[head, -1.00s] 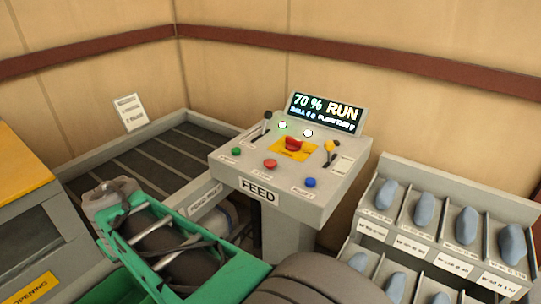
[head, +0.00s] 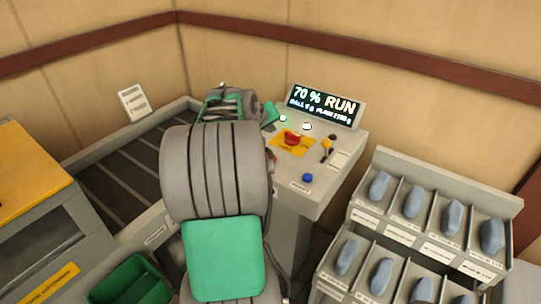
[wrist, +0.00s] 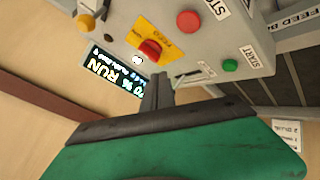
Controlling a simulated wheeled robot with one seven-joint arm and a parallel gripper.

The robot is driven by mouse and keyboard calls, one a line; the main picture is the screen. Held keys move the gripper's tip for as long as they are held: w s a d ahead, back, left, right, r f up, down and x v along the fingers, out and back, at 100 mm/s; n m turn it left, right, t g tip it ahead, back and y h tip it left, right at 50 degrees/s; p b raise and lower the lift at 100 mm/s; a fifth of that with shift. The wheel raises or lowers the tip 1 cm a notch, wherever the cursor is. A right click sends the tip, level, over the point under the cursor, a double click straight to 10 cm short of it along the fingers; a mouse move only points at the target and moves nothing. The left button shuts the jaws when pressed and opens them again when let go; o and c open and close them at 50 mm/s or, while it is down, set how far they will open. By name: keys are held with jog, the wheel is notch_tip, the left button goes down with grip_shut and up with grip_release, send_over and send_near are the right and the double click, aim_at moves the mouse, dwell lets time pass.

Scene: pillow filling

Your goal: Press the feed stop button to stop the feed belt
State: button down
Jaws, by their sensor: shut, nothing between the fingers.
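The grey feed control panel (head: 318,200) stands ahead, its display (head: 324,107) reading "70 % RUN". In the wrist view, the round red stop button (wrist: 189,22) sits at the top of the panel, beside a label that appears to read STOP. The green start button (wrist: 230,65) is lower right of it. A red knob on a yellow plate (wrist: 150,50) is to the left; it also shows in the head view (head: 292,139). My gripper (wrist: 158,84) is shut and empty, apart from the stop button in the picture.
A blue button (head: 307,177) and a yellow-topped lever (head: 326,144) are on the panel's right. A rack (head: 385,232) of blue-grey objects stands at right. A dark slatted belt (head: 115,185) lies at left, with a green bin (head: 130,281) nearer me.

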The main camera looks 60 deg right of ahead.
aim_at(269, 159)
notch_tip(269, 159, down, 9)
jog(key=b, duration=0.5)
dwell(2.0)
jog(key=shift+a+f+b, duration=0.1)
jog(key=shift+f+b, duration=0.3)
jog(key=shift+b, duration=0.25)
jog(key=shift+f+b, duration=0.5)
jog(key=shift+f, duration=0.05)
dwell(0.3)
jog(key=shift+r, duration=0.1)
jog(key=shift+r+p, duration=0.55)
jog(key=shift+r, duration=0.35)
